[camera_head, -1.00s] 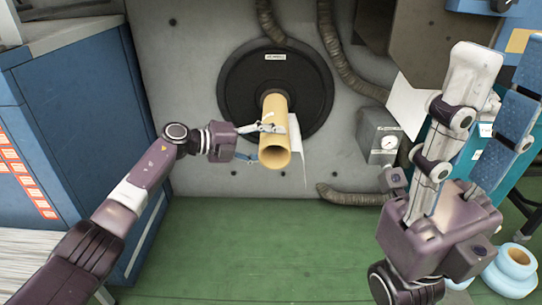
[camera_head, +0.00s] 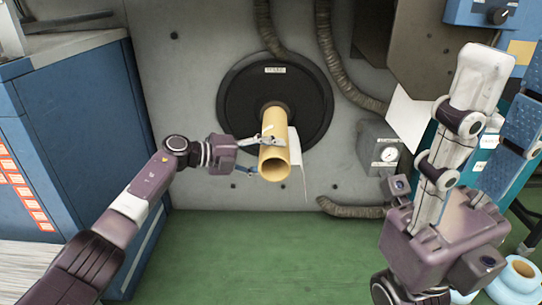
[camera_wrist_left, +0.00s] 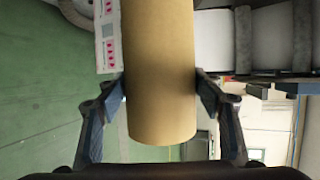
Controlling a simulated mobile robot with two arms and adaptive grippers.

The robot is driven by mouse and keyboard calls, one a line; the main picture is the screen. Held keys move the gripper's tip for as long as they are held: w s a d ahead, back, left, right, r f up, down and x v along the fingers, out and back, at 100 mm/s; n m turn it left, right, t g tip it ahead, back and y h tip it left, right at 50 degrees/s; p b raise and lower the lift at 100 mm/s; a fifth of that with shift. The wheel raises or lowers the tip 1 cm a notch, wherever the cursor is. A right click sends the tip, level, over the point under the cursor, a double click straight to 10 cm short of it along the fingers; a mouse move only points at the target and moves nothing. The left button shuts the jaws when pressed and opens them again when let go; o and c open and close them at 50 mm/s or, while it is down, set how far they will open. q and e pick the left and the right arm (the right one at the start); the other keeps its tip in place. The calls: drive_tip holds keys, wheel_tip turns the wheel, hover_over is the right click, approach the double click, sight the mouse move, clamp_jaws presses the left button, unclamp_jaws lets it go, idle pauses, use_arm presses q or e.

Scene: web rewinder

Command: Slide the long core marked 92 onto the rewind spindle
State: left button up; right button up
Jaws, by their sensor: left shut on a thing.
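The long core (camera_head: 274,150) is a tan tube in front of the round black disc (camera_head: 310,90), its open near end towards me. It also fills the middle of the left wrist view (camera_wrist_left: 160,70). No number 92 is legible on it. My left gripper (camera_head: 268,156) is shut on the core's near part, with a finger on each side. The rewind spindle is hidden behind or inside the core; I cannot tell how far the core is around it. My right gripper (camera_head: 503,95) is in the right foreground, empty, its fingers apart.
A white sheet (camera_head: 297,160) with pink marks hangs right beside the core. A blue cabinet (camera_head: 80,120) stands left. Pale blue rolls (camera_head: 515,278) lie bottom right. Green floor (camera_head: 260,260) is clear.

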use_arm(q)
drive_tip(key=o, duration=1.6)
drive_tip(key=shift+o, duration=0.2)
